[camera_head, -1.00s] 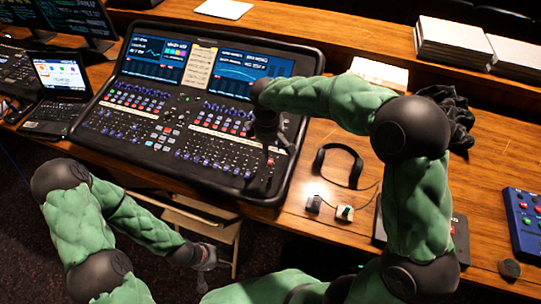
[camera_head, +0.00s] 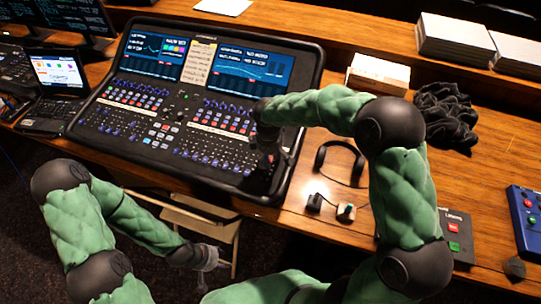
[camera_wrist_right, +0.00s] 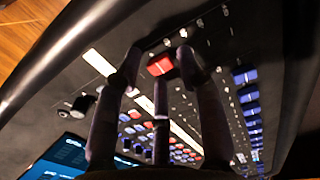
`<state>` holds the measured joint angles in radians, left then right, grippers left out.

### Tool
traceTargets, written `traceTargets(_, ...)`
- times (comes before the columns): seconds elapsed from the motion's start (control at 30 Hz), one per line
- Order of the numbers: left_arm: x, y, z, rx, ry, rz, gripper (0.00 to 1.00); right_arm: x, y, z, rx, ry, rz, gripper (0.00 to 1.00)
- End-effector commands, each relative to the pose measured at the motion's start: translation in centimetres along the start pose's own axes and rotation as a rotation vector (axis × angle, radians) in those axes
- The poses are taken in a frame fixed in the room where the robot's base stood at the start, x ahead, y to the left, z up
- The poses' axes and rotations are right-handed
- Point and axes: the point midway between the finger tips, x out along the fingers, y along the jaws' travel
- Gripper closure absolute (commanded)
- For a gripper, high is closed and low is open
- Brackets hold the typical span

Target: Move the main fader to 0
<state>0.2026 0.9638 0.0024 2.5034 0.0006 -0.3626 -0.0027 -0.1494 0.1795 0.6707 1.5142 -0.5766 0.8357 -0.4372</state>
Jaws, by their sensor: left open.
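The mixing desk (camera_head: 110,100) lies tilted on the wooden table, with rows of faders and blue and red buttons. My right gripper (camera_head: 268,165) points down over its right-hand part, near the front right edge. No held thing shows. My left gripper (camera_head: 210,258) is open and empty, low in front of the desk.
A black cloth (camera_head: 445,115), a white box (camera_head: 378,75) and paper stacks (camera_head: 455,43) are farther right and back. A laptop (camera_head: 58,85) stands left. Some wood on the right is bare.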

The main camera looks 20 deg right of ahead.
Motion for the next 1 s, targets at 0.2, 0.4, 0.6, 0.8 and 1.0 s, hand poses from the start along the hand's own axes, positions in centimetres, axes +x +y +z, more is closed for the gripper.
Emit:
traceTargets(0.2, 0.0, 0.0, 0.0, 0.0, 0.0, 0.0, 0.53, -0.01, -0.01, 0.0, 0.0, 0.0, 0.0, 1.0)
traceTargets(0.4, -0.47, 0.17, 0.02, 0.0, 0.0, 0.0, 0.53, -0.12, 0.21, 0.02, 0.0, -0.001, -0.001, 1.0)
traceTargets(0.6, -0.57, 0.2, 0.01, 0.0, 0.0, 0.0, 0.53, -0.04, 0.39, 0.0, -0.001, 0.0, 0.0, 1.0)
traceTargets(0.8, -0.55, 0.2, 0.02, 0.0, 0.0, 0.0, 0.53, -0.03, 0.4, 0.0, 0.0, 0.0, 0.0, 0.54)
traceTargets(1.0, -0.55, 0.2, 0.02, 0.0, 0.0, 0.0, 0.53, -0.02, 0.39, 0.0, 0.0, 0.0, 0.0, 0.53)
